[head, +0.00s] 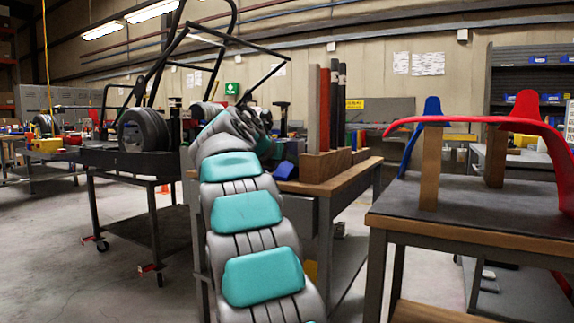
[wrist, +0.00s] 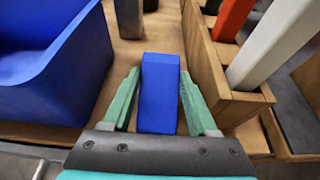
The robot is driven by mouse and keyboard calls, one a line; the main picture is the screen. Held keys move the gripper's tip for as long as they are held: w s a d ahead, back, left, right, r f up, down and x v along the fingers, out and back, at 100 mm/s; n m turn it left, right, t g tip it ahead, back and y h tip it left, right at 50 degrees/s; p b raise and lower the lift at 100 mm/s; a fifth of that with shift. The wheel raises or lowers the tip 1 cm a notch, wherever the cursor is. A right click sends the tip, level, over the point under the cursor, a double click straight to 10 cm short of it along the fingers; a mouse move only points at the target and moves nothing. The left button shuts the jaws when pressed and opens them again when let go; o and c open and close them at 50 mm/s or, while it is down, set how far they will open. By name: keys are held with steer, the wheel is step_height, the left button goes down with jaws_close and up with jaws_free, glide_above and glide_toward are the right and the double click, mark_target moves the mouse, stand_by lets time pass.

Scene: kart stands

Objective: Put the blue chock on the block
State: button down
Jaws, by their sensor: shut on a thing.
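The blue chock (wrist: 158,95), a plain blue block, sits between the green fingers of my gripper (wrist: 160,74) in the wrist view. My gripper is shut on it, over a wooden bench top (wrist: 140,57). Whether the chock touches the bench top, I cannot tell. In the head view my arm hides the gripper and the chock. Which thing is the task's block is not clear; a wooden block-like rack (head: 326,164) holding upright bars stands on the bench, and its side shows right of my gripper in the wrist view (wrist: 213,65).
A blue bin (wrist: 60,62) is close on the left in the wrist view. A red bar (wrist: 233,17) and a white bar (wrist: 270,45) stand in the rack. At right, another table (head: 470,215) carries a red curved part (head: 480,121) on wooden posts. Wheels (head: 143,130) lie left.

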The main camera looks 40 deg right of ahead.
steer(key=shift+c, duration=2.2)
jaws_free()
steer(key=shift+f, duration=0.1)
